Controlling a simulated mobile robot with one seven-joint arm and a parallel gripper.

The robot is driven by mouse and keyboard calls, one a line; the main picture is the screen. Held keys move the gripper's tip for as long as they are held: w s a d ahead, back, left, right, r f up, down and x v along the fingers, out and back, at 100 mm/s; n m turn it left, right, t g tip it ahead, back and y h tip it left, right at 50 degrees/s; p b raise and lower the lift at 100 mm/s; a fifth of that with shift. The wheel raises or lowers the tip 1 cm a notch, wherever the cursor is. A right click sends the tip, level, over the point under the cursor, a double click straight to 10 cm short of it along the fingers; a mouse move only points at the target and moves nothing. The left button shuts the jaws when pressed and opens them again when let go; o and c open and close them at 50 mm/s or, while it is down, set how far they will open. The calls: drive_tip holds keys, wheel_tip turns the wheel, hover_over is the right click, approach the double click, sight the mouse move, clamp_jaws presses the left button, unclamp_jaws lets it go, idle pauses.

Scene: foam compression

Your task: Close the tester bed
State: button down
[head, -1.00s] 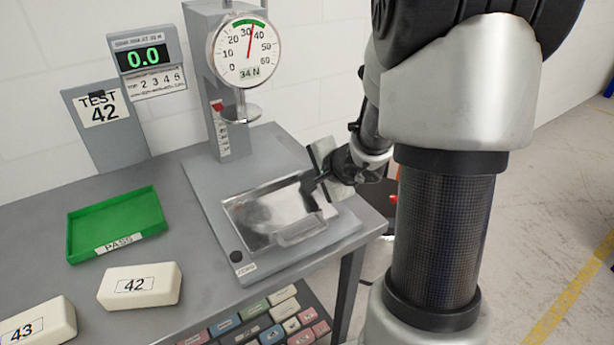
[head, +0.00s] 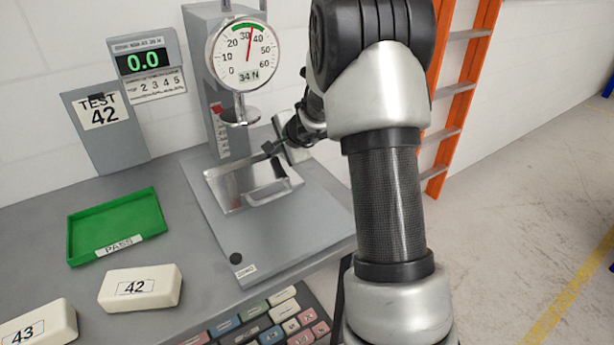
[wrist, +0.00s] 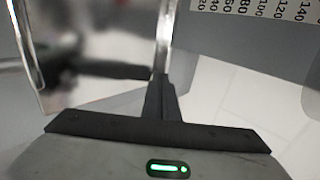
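The tester bed (head: 228,184) is a shiny metal tray with a raised loop handle (head: 268,193) at its front. It sits toward the rear of the grey tester base, close below the round press plate (head: 240,114). My gripper (head: 272,149) is at the right rear of the bed, its fingers reaching left at the bed's edge. In the wrist view the dark fingers (wrist: 163,97) are together, with a bright metal strip (wrist: 165,35) just beyond their tips. Exact contact with the bed is unclear. Nothing is seen held.
The tester column with its dial gauge (head: 240,53) stands behind the bed. A green PASS tray (head: 72,240), foam blocks 42 (head: 140,300) and 43 (head: 35,325), and a keypad (head: 265,325) are left and in front. An orange ladder (head: 465,90) stands behind my arm.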

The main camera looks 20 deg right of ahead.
drive_tip(key=shift+w+a+p, duration=0.2)
drive_tip(key=shift+w+p, duration=0.05)
drive_tip(key=shift+w, duration=0.65)
drive_tip(key=shift+w+a+p, duration=0.15)
drive_tip(key=shift+w+p, duration=0.1)
drive_tip(key=shift+w, duration=0.6)
